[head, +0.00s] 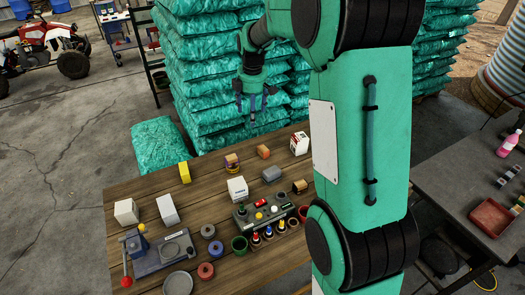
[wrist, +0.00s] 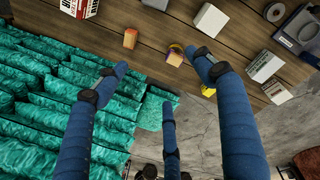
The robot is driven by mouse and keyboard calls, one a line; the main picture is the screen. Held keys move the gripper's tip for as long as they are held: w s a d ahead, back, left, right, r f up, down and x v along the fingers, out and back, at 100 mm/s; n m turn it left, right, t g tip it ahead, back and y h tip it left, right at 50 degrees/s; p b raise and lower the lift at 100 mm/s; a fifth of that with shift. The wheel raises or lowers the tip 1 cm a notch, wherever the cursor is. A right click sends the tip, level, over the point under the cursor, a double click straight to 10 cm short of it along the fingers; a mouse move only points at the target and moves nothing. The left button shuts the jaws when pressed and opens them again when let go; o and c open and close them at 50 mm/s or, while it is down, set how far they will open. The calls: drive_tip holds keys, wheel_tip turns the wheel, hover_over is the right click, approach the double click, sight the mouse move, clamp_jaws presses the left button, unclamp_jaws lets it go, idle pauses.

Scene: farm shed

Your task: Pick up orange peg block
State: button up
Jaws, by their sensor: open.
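A small plain orange block (head: 263,152) stands near the far edge of the wooden table; it also shows in the wrist view (wrist: 130,38). To its left, a second orange block (head: 231,159) has purple and yellow parts by it; in the wrist view this block (wrist: 175,58) shows close to a fingertip. I cannot tell which is the peg block; no peg shows clearly. My gripper (head: 253,106) is open and empty, above and beyond the table's far edge. In the wrist view its three blue fingers (wrist: 162,75) are spread, apart from both blocks.
A red-and-white carton (head: 299,143), a white box (head: 237,188) and a yellow block (head: 184,172) stand on the table. A grey device with coloured bottles (head: 263,211) is nearer me. Stacked green sacks (head: 205,80) rise behind the table, close to my gripper.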

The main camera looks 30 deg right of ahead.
drive_tip(key=w+d+f+n+g+p, duration=0.1)
drive_tip(key=w+d+f+n+p, duration=0.15)
drive_tip(key=w+d+f, duration=0.55)
drive_tip(key=n, duration=0.4)
hover_over(264, 148)
wheel_tip(264, 148, down, 12)
drive_tip(key=shift+s+m+g+p, duration=0.1)
drive_tip(key=shift+m+g+p, duration=0.2)
drive_tip(key=shift+g, duration=0.1)
drive_tip(key=shift+f, duration=0.1)
drive_tip(key=shift+f, duration=4.2)
drive_tip(key=shift+f, duration=0.15)
drive_tip(key=shift+f+p, duration=0.4)
drive_tip(key=shift+f, duration=2.05)
